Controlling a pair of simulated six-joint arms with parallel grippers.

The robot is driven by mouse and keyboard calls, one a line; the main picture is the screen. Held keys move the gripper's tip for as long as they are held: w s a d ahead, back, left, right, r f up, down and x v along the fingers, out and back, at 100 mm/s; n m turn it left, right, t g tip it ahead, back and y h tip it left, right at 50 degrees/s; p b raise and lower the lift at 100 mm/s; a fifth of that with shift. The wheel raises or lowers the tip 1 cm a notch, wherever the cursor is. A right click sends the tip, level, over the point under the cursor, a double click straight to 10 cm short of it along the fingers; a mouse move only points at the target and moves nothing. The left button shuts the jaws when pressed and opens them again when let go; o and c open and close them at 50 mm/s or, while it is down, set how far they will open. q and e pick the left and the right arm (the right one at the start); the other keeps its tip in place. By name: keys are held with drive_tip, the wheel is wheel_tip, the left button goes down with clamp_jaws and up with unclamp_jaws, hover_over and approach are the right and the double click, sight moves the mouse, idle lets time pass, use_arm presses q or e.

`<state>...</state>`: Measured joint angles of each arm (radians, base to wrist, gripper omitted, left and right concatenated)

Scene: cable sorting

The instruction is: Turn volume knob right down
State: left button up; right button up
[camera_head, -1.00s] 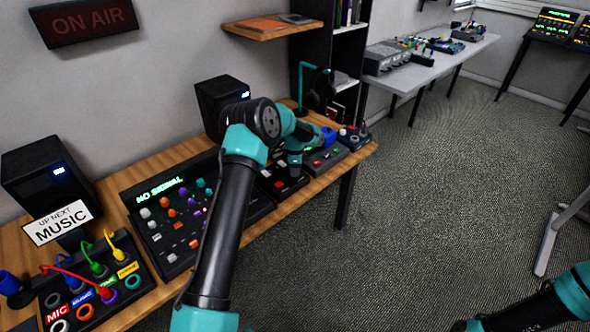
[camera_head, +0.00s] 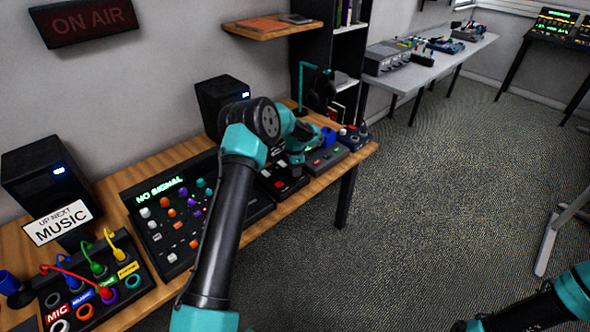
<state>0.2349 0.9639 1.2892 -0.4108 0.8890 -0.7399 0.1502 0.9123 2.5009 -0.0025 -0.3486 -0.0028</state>
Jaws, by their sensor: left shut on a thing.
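My left gripper (camera_head: 296,161) reaches down over the row of small dark control boxes at the right half of the wooden desk. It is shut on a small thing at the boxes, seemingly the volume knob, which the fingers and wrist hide. A dark box with red buttons (camera_head: 279,183) is just left of the fingers, and a box with red and green buttons (camera_head: 324,160) is just right. My right arm shows only at the lower right corner; its gripper is out of view.
The mixer panel (camera_head: 172,228) with coloured knobs reads NO SIGNAL, left of my arm. A patch box (camera_head: 88,283) with coloured cables sits at the lower left. Black speakers (camera_head: 43,180) stand behind. A teal headphone stand (camera_head: 301,85) rises behind the gripper.

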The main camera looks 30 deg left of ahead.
use_arm(q)
drive_tip(key=n, duration=1.3)
drive_tip(key=shift+d+t, duration=0.15)
drive_tip(key=shift+t, duration=0.15)
drive_tip(key=o, duration=0.9)
drive_tip(key=r, duration=1.7)
drive_tip(key=shift+s+a+r, duration=0.2)
drive_tip(key=shift+a+r, duration=0.05)
drive_tip(key=shift+a, duration=0.15)
